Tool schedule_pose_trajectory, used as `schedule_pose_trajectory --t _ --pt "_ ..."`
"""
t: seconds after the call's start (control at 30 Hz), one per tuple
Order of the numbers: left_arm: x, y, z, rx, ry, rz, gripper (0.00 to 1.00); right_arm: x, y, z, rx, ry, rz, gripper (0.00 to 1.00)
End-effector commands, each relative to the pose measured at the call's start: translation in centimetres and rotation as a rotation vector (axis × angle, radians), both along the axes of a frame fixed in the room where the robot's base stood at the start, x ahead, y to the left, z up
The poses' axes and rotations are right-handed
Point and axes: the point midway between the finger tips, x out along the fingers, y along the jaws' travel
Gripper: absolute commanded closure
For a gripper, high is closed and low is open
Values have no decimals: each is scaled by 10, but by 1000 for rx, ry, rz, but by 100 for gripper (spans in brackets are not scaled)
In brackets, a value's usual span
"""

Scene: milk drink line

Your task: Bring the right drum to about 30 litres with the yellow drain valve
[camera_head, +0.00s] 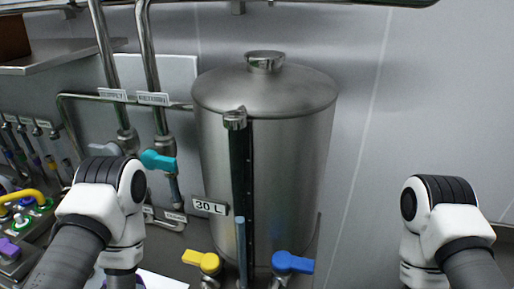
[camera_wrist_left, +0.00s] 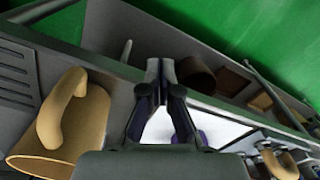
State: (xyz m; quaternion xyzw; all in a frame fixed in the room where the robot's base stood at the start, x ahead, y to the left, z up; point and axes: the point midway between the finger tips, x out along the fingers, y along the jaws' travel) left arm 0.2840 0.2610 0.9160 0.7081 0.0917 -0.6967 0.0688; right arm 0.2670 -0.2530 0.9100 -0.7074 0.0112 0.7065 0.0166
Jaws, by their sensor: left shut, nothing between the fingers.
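The steel drum (camera_head: 290,150) stands upright in the middle of the head view. A dark vertical gauge strip (camera_head: 241,165) runs down its front, with a "30 L" tag (camera_head: 209,206) beside it. A pale blue column (camera_head: 240,245) shows low on the strip, its top a little below the tag; I cannot tell if it is the liquid level. The yellow drain valve (camera_head: 202,261) is at the drum's lower left, with no gripper on it. My left gripper (camera_wrist_left: 158,68) is shut and empty in the left wrist view. My right gripper is out of view.
A blue valve (camera_head: 292,263) sits at the drum's lower right, and a teal valve (camera_head: 158,161) on a pipe to the left. A panel with buttons and a yellow handle (camera_head: 22,196) is at far left. A tan handled object (camera_wrist_left: 70,125) is near the left gripper.

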Motion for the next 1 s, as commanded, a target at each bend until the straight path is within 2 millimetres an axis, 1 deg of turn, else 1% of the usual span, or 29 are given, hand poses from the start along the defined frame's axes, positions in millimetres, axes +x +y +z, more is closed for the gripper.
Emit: schedule_pose_trajectory --t 0.03,0.07,0.1,0.17,0.3,0.4,0.47,0.53,0.7,1.0 --pt "-18 -7 -6 -33 22 -147 100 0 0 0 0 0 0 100" --pt "-24 -11 -15 -49 22 -216 100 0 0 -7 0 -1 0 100" --pt "-18 -9 -39 -42 14 -199 100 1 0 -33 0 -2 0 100" --pt "-18 -9 -59 -41 13 -195 100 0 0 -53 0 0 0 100" --pt "-17 -9 -104 -40 14 -192 100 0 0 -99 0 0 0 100" --pt "-17 -9 -132 -40 13 -191 100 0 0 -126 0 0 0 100" --pt "-17 -9 -143 -40 13 -190 100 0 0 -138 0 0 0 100" --pt "-17 -9 -148 -40 13 -190 100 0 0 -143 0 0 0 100" --pt "-17 -9 -144 -39 13 -189 100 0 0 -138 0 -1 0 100" --pt "-16 -9 -143 -39 13 -188 100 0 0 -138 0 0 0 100"
